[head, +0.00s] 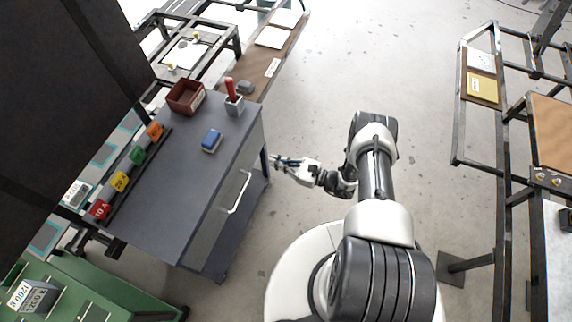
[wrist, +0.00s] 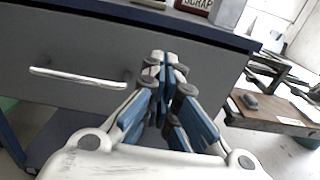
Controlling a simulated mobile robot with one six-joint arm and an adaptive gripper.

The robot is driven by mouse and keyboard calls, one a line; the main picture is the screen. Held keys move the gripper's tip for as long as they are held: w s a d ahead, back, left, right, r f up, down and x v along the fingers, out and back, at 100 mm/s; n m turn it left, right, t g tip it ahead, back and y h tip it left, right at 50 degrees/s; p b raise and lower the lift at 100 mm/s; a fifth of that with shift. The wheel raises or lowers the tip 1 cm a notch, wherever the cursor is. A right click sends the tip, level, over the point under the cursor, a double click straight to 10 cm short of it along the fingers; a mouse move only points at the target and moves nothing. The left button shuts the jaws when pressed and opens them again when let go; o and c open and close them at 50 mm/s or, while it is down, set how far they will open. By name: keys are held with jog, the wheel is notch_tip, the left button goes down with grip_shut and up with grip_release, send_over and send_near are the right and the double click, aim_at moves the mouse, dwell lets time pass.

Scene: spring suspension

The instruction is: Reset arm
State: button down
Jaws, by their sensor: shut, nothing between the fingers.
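My gripper (head: 275,160) is at the end of my folded arm, in the gap just right of the grey workbench (head: 200,185) in the head view. In the wrist view my gripper (wrist: 163,58) points toward the bench's drawer front (wrist: 95,50). Its fingertips are together and nothing is between them. Whether the fingertips touch the bench cannot be told, but the head view shows them close to its side.
The bench has a drawer handle (head: 238,192) facing me. On top are a blue block (head: 211,140), a red-brown bin (head: 186,97), a red-handled tool in a grey holder (head: 234,106) and coloured blocks. Clear floor lies beyond my arm; a metal frame (head: 490,165) stands right.

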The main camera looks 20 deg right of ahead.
jog(key=shift+v, duration=1.8)
jog(key=s+a+r+n+g+h, duration=0.15)
jog(key=r+n+g, duration=0.3)
jog(key=r, duration=0.55)
jog(key=a+r+n+g, duration=0.2)
jog(key=r+n+g, duration=0.3)
jog(key=r, duration=0.6)
jog(key=s+a+r+n+g+h, duration=0.1)
jog(key=a+r+n+g, duration=0.15)
jog(key=r+n, duration=0.55)
jog(key=s+d+r+n+t+h, duration=0.2)
jog(key=s+r+h, duration=0.4)
jog(key=s+r, duration=0.3)
jog(key=s+d+r+n+t+h, duration=0.3)
jog(key=s+r+n+h, duration=0.2)
jog(key=s+r, duration=0.4)
jog(key=shift+s+d+r+n+t+h, duration=0.4)
jog(key=shift+s+n, duration=0.15)
jog(key=shift+s, duration=0.65)
